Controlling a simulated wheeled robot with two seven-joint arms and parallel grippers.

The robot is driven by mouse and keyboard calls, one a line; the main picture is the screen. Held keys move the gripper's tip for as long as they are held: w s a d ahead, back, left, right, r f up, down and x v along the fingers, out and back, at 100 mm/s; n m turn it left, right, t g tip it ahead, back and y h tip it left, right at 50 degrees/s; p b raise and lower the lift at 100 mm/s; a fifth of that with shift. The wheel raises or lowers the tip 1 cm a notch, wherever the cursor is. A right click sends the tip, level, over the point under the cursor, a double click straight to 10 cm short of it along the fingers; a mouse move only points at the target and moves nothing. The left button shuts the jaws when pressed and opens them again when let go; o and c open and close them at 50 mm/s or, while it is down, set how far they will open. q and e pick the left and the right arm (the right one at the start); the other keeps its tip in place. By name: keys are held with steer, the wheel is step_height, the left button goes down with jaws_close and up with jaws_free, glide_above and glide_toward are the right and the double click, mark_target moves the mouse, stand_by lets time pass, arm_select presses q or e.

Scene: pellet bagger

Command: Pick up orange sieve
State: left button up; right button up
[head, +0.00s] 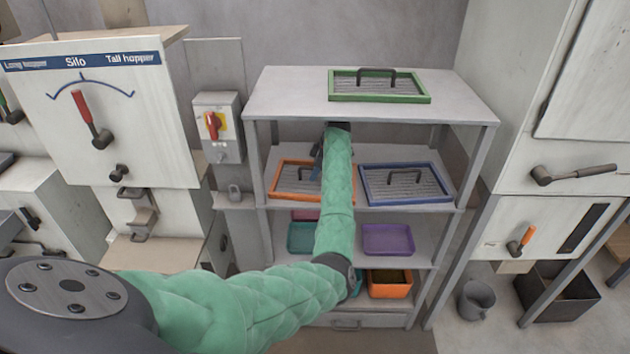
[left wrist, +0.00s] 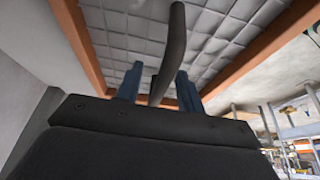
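The orange sieve (head: 292,182) lies on the left of the upper inner shelf, below the cabinet top. It has an orange frame, a grey mesh and a dark bar handle. My left gripper (head: 317,163) reaches over it, and my green-sleeved arm hides its right part. In the left wrist view, the sieve's mesh (left wrist: 228,42) and orange sides fill much of the picture. Its handle (left wrist: 172,50) runs between the two blue fingers of my left gripper (left wrist: 159,88). A gap shows between the fingers, so they look open around the handle. My right gripper is not in view.
A blue sieve (head: 405,184) lies right of the orange one. A green sieve (head: 379,86) lies on the cabinet top (head: 285,95), above my reaching forearm. Purple (head: 387,239) and teal (head: 301,238) trays sit on the shelf below. A shelf post (head: 258,165) stands at left.

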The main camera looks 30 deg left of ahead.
arm_select(q)
steer(key=shift+c, duration=0.2)
jaws_close()
steer(key=shift+r, duration=0.2)
